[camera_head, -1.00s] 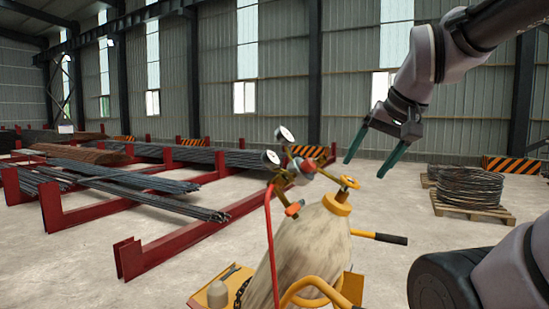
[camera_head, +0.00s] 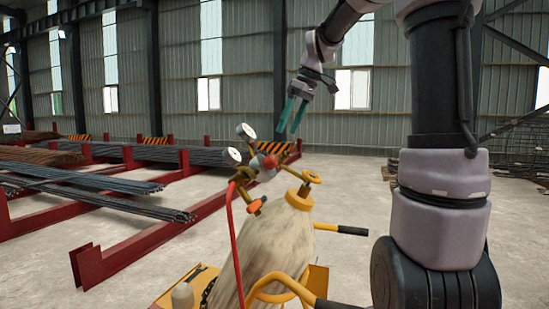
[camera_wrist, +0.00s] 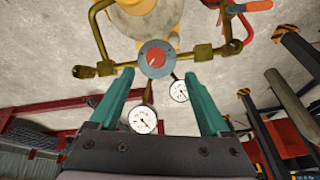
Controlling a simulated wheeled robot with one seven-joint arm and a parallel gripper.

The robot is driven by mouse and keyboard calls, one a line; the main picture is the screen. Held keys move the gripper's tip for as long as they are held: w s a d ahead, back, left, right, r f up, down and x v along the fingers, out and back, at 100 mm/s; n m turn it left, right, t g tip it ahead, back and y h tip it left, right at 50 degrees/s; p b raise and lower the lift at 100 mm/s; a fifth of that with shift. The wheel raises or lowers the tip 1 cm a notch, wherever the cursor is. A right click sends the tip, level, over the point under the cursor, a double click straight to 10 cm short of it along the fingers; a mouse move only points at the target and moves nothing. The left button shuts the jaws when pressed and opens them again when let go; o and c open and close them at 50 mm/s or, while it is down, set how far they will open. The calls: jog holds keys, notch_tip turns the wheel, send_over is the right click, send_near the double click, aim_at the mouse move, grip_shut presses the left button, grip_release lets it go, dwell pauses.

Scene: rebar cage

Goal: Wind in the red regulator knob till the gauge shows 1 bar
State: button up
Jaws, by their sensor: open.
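The red regulator knob (camera_head: 269,162) sits on a brass regulator atop a pale, worn cylinder (camera_head: 277,240). In the wrist view the red knob (camera_wrist: 155,57) faces the camera inside a grey ring. Two white round gauges (camera_head: 245,132) (camera_head: 231,156) stand by it; in the wrist view they are the lower gauge (camera_wrist: 143,120) and the right gauge (camera_wrist: 179,91). Their needles are too small to read surely. My gripper (camera_head: 289,134) is open and empty, its green fingers pointing down above the regulator. In the wrist view its fingertips (camera_wrist: 159,74) lie either side of the knob's lower edge, apart from it.
A red hose (camera_head: 233,232) hangs left of the cylinder. An orange-handled valve (camera_head: 257,205) juts out in front. The yellow trolley has a black-gripped handle (camera_head: 352,230) at right. Red racks (camera_head: 150,238) with rebar stand left. Open floor lies behind the cylinder.

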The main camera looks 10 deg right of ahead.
aim_at(274, 158)
jog(key=shift+n, duration=0.4)
jog(key=x, duration=0.7)
jog(key=w+x, duration=0.1)
jog(key=x, duration=0.3)
grip_shut()
jog(key=shift+m+g+y, duration=0.3)
jog(key=shift+m+g, duration=0.1)
grip_release()
jog(key=shift+r, duration=0.1)
jog(key=shift+d, duration=0.1)
